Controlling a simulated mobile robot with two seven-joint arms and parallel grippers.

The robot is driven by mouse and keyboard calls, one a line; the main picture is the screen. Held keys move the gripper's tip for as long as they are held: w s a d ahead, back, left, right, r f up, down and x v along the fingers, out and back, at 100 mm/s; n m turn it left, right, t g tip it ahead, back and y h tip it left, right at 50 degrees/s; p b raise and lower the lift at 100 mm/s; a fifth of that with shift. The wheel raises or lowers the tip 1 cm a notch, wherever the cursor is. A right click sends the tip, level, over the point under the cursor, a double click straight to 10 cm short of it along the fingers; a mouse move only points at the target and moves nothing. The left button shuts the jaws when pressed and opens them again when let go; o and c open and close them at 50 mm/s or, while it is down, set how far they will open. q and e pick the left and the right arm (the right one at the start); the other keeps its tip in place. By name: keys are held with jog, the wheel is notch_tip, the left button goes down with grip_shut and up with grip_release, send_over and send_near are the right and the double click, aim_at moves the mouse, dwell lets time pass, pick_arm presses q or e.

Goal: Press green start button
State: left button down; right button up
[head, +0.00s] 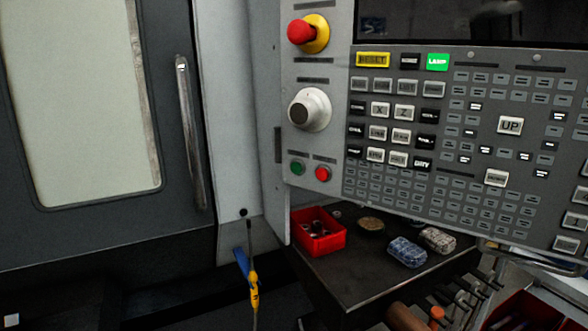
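The green start button (297,168) is a small round button low on the left strip of the machine's control panel (310,75). A red round button (322,174) sits just to its right. Nothing covers the green button in the head view. Neither of my grippers shows in this view.
Above the green button are a white rotary knob (309,109) and a red emergency stop (302,32) on a yellow base. A dark shelf (345,285) below holds a red bin (318,232). The machine door (85,110) with its handle (190,130) is at left.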

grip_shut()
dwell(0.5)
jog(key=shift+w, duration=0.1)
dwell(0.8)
